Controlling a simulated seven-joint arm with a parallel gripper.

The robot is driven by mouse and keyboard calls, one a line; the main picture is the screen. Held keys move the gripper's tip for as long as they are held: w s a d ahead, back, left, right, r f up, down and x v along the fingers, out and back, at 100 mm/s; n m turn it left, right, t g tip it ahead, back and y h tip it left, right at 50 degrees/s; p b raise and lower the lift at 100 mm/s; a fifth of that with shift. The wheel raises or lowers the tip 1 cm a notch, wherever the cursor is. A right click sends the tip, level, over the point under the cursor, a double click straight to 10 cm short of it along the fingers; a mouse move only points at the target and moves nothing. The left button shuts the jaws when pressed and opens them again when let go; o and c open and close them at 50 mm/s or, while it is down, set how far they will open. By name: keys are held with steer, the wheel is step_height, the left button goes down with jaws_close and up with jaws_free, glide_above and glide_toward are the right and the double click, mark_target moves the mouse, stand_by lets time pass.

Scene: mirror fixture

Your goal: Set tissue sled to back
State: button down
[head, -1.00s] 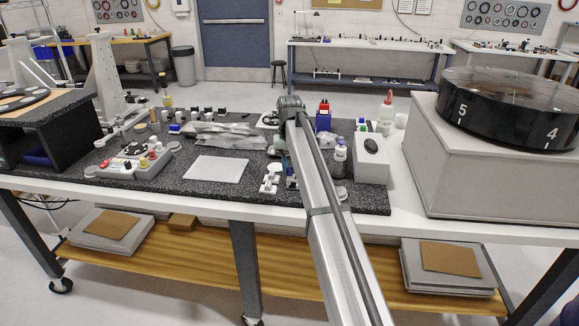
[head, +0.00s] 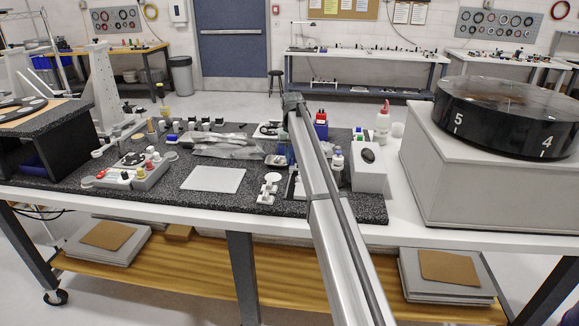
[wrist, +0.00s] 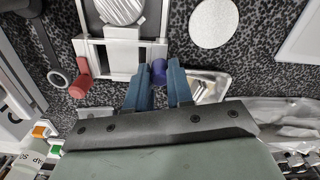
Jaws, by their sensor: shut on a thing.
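In the wrist view, my gripper (wrist: 159,82) has its two blue fingers closed around a small purple knob (wrist: 159,70). The knob sits beside the right end of a silver, frame-like fixture (wrist: 98,62), which I take to hold the tissue sled. A ridged round silver disc (wrist: 121,8) is at the top of the fixture. Which part is the sled itself is not clear. A red lever (wrist: 80,79) stands at the fixture's left side. In the head view, my arm hides the fingers and most of the fixture.
A pale disc (wrist: 214,22) lies right of the fixture in the wrist view. A metal tray (wrist: 208,86) and clear plastic wrap (wrist: 285,110) are close by the fingers. In the head view, a white pad (head: 213,179) lies on the speckled mat, and a large black drum (head: 505,120) stands right.

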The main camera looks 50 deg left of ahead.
steer(key=shift+w+a, duration=0.25)
steer(key=c, duration=1.3)
jaws_free()
steer(key=shift+c, duration=0.2)
steer(key=o, duration=0.3)
steer(key=shift+o, duration=0.2)
steer(key=shift+d, duration=0.1)
step_height(320, 180, up, 14)
steer(key=shift+f, duration=0.1)
